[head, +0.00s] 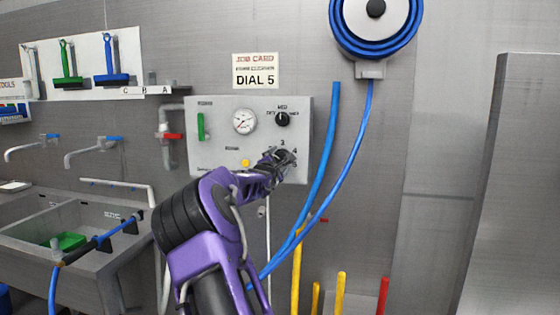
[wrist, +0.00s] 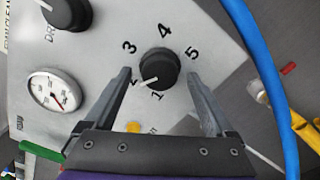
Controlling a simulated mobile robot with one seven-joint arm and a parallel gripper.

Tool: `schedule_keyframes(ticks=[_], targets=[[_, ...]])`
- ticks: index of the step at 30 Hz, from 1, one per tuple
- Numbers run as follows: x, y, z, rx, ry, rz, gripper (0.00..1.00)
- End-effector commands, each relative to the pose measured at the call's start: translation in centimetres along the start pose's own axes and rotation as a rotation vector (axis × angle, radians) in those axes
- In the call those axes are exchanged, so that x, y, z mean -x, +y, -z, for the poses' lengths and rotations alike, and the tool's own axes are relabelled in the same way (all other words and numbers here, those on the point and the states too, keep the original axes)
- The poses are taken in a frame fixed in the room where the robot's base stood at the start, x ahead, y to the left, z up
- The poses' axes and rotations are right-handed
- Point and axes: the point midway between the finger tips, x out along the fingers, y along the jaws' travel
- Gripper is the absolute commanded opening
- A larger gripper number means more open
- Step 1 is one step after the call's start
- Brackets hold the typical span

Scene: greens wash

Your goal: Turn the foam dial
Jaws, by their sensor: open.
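The foam dial (wrist: 159,66) is a round black knob on the grey panel, ringed by the numbers 1 to 5. Its white pointer mark faces lower left in the wrist view, near the 2. My gripper (wrist: 159,77) is open, with one finger on each side of the knob in the picture; I cannot tell whether either touches it. In the head view my gripper (head: 283,159) is in front of the panel's lower right and mostly hides the dial. The job card (head: 256,72) above the panel reads "DIAL 5".
The panel (head: 217,107) also carries a second black knob (head: 282,119), a gauge (head: 244,121), a green handle (head: 201,127) and a yellow button (head: 245,162). A blue hose (head: 322,171) hangs close to the panel's right. Sinks are at left.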

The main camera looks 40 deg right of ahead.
Motion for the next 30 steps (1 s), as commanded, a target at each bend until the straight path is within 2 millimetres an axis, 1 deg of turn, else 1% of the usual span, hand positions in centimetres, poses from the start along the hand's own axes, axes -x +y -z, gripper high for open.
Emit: schedule_keyframes(ticks=[3,6,15,16,20,21,23,24,26,27,30], targets=[[-1.0,0.0,0.0,0.0,0.001,0.001,0.89],[-1.4,0.0,0.0,0.0,0.001,0.0,0.89],[-1.6,0.0,0.0,-0.001,0.001,0.0,0.89],[-1.6,0.0,0.0,-0.001,0.001,0.0,0.87],[-1.6,0.0,0.1,-0.001,0.002,0.0,0.64],[-1.6,0.0,0.1,-0.001,0.002,0.0,0.57],[-1.6,0.0,0.0,-0.001,0.001,0.0,0.46],[-1.6,0.0,0.0,-0.001,0.001,0.0,0.39],[-1.6,0.0,0.0,-0.001,0.001,0.0,0.28],[-1.6,0.0,0.0,-0.001,0.001,0.0,0.21],[-1.6,0.0,0.0,-0.001,0.001,0.0,0.04]])
